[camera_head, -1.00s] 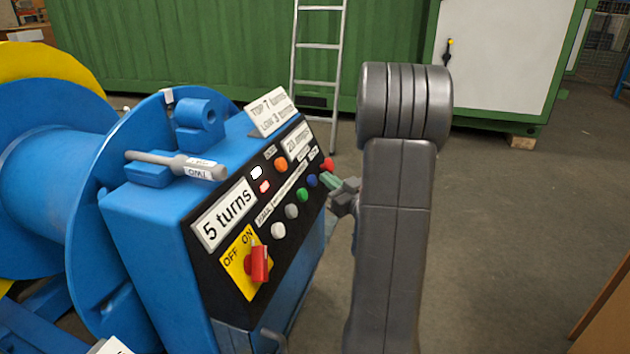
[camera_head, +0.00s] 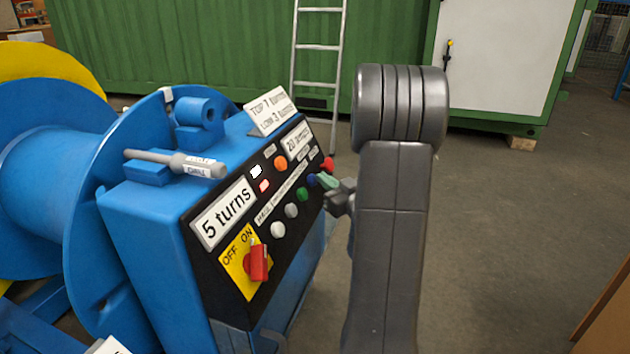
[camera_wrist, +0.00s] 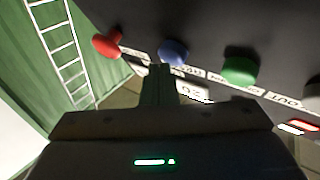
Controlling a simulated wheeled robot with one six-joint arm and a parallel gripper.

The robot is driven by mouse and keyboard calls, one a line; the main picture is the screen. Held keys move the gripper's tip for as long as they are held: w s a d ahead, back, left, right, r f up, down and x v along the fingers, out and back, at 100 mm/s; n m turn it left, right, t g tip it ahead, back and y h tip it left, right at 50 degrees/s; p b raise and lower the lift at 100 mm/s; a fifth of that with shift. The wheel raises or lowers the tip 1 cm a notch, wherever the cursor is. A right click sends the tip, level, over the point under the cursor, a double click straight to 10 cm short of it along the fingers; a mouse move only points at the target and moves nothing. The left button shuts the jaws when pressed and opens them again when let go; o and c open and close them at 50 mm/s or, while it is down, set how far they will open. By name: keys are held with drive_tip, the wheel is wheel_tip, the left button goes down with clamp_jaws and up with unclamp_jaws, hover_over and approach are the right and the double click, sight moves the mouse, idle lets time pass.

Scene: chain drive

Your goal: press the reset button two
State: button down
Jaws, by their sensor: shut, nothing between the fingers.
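A row of buttons lies on the black sloped panel (camera_head: 236,277) of the blue machine: red (camera_head: 327,164), blue (camera_head: 311,180), green (camera_head: 302,194), grey (camera_head: 291,210) and white (camera_head: 278,230). I cannot read which button is labelled reset two. My gripper (camera_head: 325,181) is shut and empty, its green fingertips close beside the blue button. In the wrist view the fingers (camera_wrist: 158,85) point up just below the blue button (camera_wrist: 173,51), with the red button (camera_wrist: 107,42) to the left and the green button (camera_wrist: 240,68) to the right. Contact cannot be told.
The panel also holds a red switch knob (camera_head: 258,263) on a yellow plate, an orange lamp (camera_head: 281,163) and a "5 turns" sign (camera_head: 223,217). A grey-handled tool (camera_head: 175,163) lies on top. A ladder (camera_head: 319,47) stands behind.

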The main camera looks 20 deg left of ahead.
drive_tip(key=shift+a+f, duration=0.2)
drive_tip(key=shift+a, duration=0.2)
idle(0.8)
drive_tip(key=shift+d+r, duration=0.4)
drive_tip(key=shift+d, duration=0.45)
drive_tip(key=shift+s+d+r+p, duration=0.1)
drive_tip(key=shift+d+r+p, duration=0.1)
drive_tip(key=shift+d+r, duration=0.4)
drive_tip(key=shift+w+d+r+p, duration=0.1)
drive_tip(key=shift+d+r+p, duration=0.05)
drive_tip(key=shift+d, duration=0.75)
drive_tip(key=shift+s+d+r+p, duration=0.1)
drive_tip(key=shift+d+r+p, duration=0.1)
drive_tip(key=shift+d+r, duration=0.4)
drive_tip(key=shift+d+f, duration=0.1)
drive_tip(key=shift+f, duration=0.15)
drive_tip(key=shift+d+r+p, duration=0.45)
drive_tip(key=shift+d+p, duration=0.3)
drive_tip(key=shift+d, duration=0.15)
drive_tip(key=shift+d+r+p, duration=0.45)
drive_tip(key=shift+d+p, duration=0.3)
drive_tip(key=shift+d, duration=0.1)
